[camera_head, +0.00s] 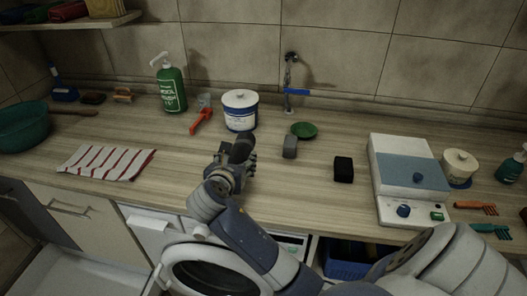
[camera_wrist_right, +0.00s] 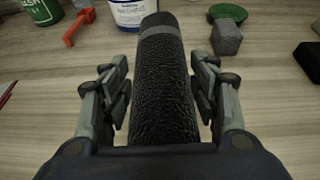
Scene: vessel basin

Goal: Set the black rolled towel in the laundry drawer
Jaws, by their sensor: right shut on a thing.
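The black rolled towel (camera_head: 242,147) is a dark, rough-textured roll with a grey band near its far end. It also shows lengthwise in the right wrist view (camera_wrist_right: 163,100). My right gripper (camera_head: 233,163) is shut on it, with one finger on each side, over the middle of the counter. Whether the towel touches the counter is hard to tell. A pale, open drawer-like tray (camera_head: 75,275) shows at the lower left, below the counter; I cannot tell for sure that it is the laundry drawer. My left gripper is not in view.
A striped cloth (camera_head: 106,162) lies left on the counter (camera_head: 290,185). A white tub (camera_head: 240,112), green bottle (camera_head: 171,88), grey block (camera_head: 290,147) and black block (camera_head: 343,169) stand nearby. Below are a round washer door (camera_head: 205,277) and a blue basket (camera_head: 345,262).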

